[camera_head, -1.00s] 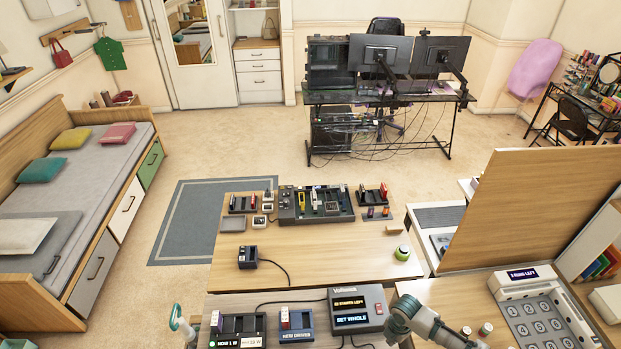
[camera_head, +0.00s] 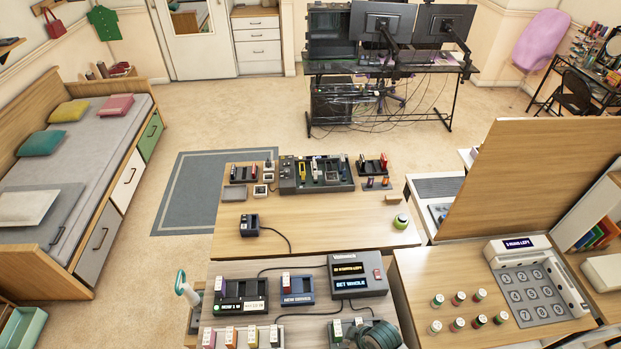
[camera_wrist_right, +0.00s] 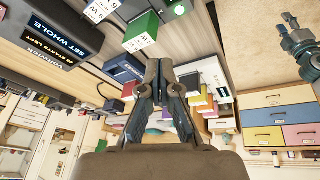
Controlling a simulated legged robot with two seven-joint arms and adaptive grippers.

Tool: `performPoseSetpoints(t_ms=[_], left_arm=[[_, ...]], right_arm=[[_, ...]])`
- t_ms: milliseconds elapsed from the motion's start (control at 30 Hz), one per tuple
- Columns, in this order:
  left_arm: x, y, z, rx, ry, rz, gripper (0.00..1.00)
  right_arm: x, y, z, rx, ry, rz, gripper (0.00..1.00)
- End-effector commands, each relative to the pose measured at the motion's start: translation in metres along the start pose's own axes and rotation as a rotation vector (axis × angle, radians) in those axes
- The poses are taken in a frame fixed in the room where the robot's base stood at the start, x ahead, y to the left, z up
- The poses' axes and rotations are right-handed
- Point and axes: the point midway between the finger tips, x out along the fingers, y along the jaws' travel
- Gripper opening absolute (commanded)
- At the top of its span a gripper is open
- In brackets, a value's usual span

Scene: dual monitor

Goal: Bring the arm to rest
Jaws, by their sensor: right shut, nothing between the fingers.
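My right gripper (camera_wrist_right: 157,75) shows in the right wrist view, its two fingers together and nothing between them. The view is upside down. Small white and green blocks (camera_wrist_right: 140,35) and a dark box with lit "SET WHOLE" text (camera_wrist_right: 62,22) show beyond it, apart from the fingers as far as I can tell.
The right table has several small jars (camera_head: 459,298) and a number-pad device (camera_head: 520,280). A wooden panel (camera_head: 535,180) stands behind it.

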Motion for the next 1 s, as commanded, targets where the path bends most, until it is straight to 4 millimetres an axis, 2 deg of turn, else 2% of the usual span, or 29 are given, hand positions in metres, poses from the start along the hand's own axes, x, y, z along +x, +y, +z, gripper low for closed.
performPoseSetpoints(t_ms=[33,200,533,600,767,967,1000], left_arm=[[0.0,0.0,0.0,0.0,0.0,0.0,0.4],[0.0,0.0,0.0,0.0,0.0,0.0,0.4],[0.0,0.0,-0.002,0.0,0.003,0.0,0.4],[0.005,0.0,-0.003,0.0,0.005,0.0,0.4],[0.012,0.0,-0.002,0.0,0.005,0.0,0.4],[0.023,0.0,-0.001,0.0,0.004,0.0,0.4],[0.025,0.0,0.0,0.0,0.004,0.0,0.4]], right_arm=[[-0.007,-0.007,0.006,0.106,0.003,0.015,0.0],[-0.03,-0.013,0.036,0.425,-0.018,0.087,0.0],[-0.074,-0.029,0.109,0.927,-0.107,0.24,0.0],[-0.046,-0.026,0.111,0.91,-0.111,0.23,0.0],[0.001,-0.025,0.123,0.906,-0.125,0.218,0.0],[0.07,-0.032,0.145,0.904,-0.146,0.202,0.0],[0.086,-0.035,0.151,0.903,-0.152,0.197,0.0]])
